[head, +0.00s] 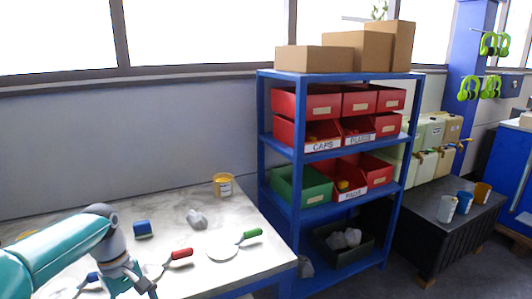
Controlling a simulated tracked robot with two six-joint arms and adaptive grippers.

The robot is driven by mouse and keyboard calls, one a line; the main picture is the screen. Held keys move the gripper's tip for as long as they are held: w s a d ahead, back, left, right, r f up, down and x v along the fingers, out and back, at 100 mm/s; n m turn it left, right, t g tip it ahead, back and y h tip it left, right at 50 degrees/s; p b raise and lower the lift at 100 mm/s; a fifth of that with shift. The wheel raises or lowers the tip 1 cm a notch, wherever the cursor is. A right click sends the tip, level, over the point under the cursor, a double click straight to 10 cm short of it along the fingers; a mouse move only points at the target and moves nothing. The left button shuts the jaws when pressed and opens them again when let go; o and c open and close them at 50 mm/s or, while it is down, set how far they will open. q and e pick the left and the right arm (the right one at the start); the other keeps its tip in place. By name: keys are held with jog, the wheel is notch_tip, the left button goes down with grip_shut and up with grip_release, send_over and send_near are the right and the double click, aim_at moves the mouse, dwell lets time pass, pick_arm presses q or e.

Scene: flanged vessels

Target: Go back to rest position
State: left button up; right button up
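My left arm, teal with grey joints, comes in from the lower left over the table. My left gripper (142,284) hangs low over the front part of the grey-white table (70,214), close to a red-handled tool (178,255). Its fingers are small and partly cut off by the bottom edge, so I cannot tell whether they are open or hold anything. My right gripper is not in view. No flanged vessel is clearly visible.
On the table are a green-handled round tool (225,251), a blue block (142,229), a grey lump (197,219) and a yellow-topped jar (223,185). A blue shelf (269,150) with red bins (322,104) stands right of the table. A black bench (425,222) is farther right.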

pick_arm(q)
jog(key=s+d+f+m+g+h, duration=0.15)
jog(key=s+d+f, duration=0.3)
jog(key=f, duration=0.45)
jog(key=s+d+f+g+y, duration=0.1)
jog(key=s+d+f+g, duration=0.3)
jog(key=f, duration=0.6)
jog(key=s+d+f+m+t+h, duration=0.1)
jog(key=s+d+f+m+t, duration=0.2)
jog(key=s+f, duration=0.45)
jog(key=s+d+f+m+t+h, duration=0.1)
jog(key=s+d+f+m+t, duration=0.3)
jog(key=s, duration=0.6)
jog(key=w, duration=0.2)
jog(key=w+f, duration=0.1)
jog(key=shift+w+d+f+y, duration=0.15)
jog(key=shift+w+y, duration=0.1)
jog(key=shift+w, duration=0.1)
